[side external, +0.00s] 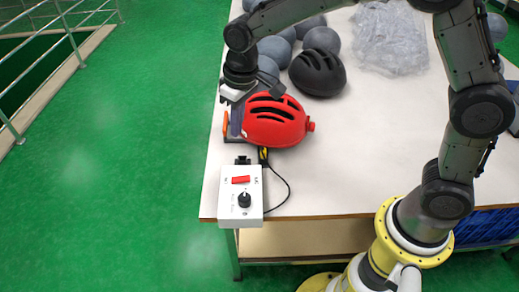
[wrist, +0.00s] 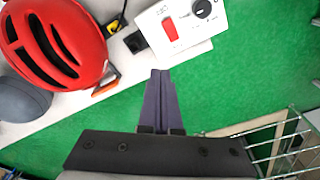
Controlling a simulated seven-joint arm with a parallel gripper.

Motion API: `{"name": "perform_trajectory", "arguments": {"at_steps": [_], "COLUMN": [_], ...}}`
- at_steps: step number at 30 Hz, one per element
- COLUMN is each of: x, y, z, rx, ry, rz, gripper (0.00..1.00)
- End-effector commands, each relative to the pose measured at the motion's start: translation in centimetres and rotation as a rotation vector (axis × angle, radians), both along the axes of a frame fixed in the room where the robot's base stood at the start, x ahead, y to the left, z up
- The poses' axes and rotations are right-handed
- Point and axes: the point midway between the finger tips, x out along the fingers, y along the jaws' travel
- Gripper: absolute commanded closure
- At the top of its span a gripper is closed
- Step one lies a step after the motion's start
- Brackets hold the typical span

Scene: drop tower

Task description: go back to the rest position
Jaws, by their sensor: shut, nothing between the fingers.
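My gripper (wrist: 162,80) is shut and empty. In the side view my gripper (side external: 226,99) is at the table's left edge, just left of the red helmet, partly hidden by my wrist. In the wrist view its dark fingers are together, pointing toward the control box, with green floor below them. I cannot tell whether it touches anything.
A red helmet (side external: 275,122) and a black helmet (side external: 317,72) are on the white table (side external: 370,130). A white control box (side external: 241,196) with a red switch and dial is at the front corner. Several grey balls (side external: 322,40) and a clear plastic bag (side external: 388,38) lie behind. Railings (side external: 72,35) stand left.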

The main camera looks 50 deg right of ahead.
Motion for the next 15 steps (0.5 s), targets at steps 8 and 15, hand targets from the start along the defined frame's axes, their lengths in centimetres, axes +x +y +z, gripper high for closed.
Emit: {"name": "perform_trajectory", "arguments": {"at_steps": [8, 15], "x": [-6.5, -15.5], "y": [-7.0, -11.2], "z": [10.9, 14.2], "rx": [0.047, 0.053], "ry": [-0.212, -0.351], "rz": [-0.119, -0.192], "gripper": [1.00, 1.00]}}
